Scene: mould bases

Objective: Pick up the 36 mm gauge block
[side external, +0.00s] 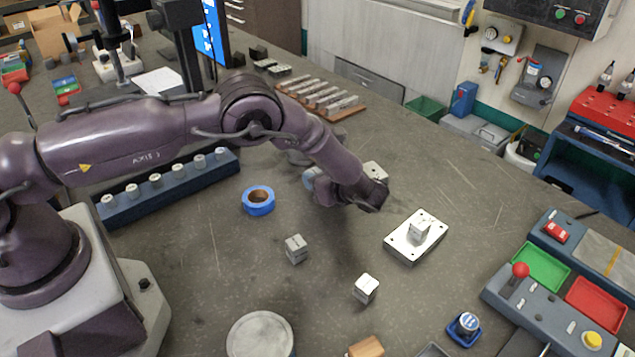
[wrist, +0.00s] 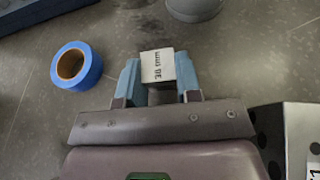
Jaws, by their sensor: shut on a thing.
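My gripper (wrist: 158,76) is shut on a light grey gauge block (wrist: 158,64) in the wrist view. Its blue-grey fingers press the block from left and right. The lettering on its face reads sideways as 30 or 36 mm; I cannot tell which. In the side external view my arm hides most of the gripper; a pale blue finger (side external: 311,177) shows behind the arm. Another grey block (side external: 296,249) and a whitish block (side external: 366,288) stand apart on the bench. A further block (side external: 419,231) sits on a pale plate with holes (side external: 404,249).
A blue tape roll (side external: 258,202) lies left of my gripper, also in the wrist view (wrist: 77,66). A blue rack of pegs (side external: 170,188) is behind it. A round grey item (wrist: 193,8) is beyond the held block. A control panel with trays (side external: 543,265) fills the right.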

